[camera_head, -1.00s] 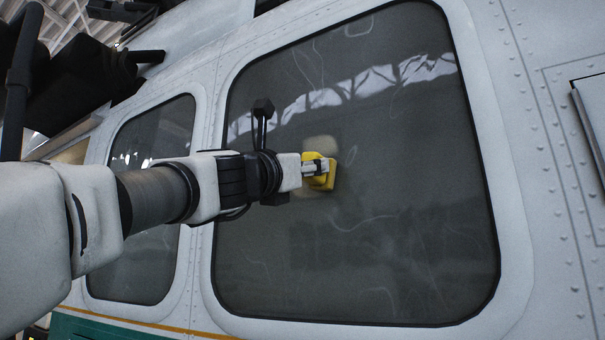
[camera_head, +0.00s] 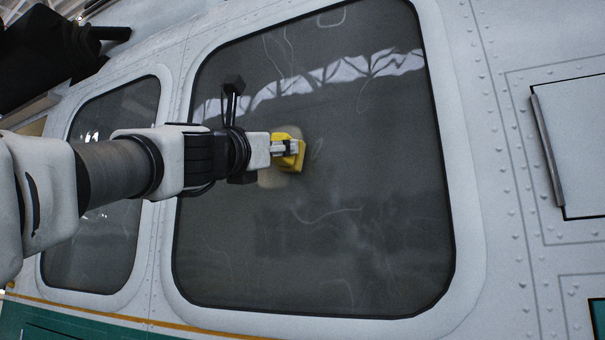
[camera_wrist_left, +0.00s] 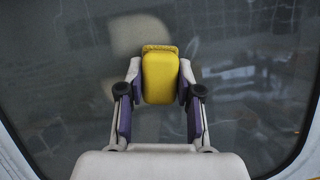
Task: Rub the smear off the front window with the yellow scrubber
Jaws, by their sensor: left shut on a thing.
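The yellow scrubber (camera_head: 298,160) is held in my left gripper (camera_head: 290,148), which is shut on it. In the left wrist view the scrubber (camera_wrist_left: 160,76) sits between the two fingers of my left gripper (camera_wrist_left: 160,85). It is against or very close to the front window (camera_head: 360,220); exact contact cannot be told. My right gripper is out of view.
A white riveted frame surrounds the window. A second, smaller window (camera_head: 112,235) lies to the left behind my left arm. A panel with a metal strip (camera_head: 547,145) is on the right. The glass right of the scrubber is clear of objects.

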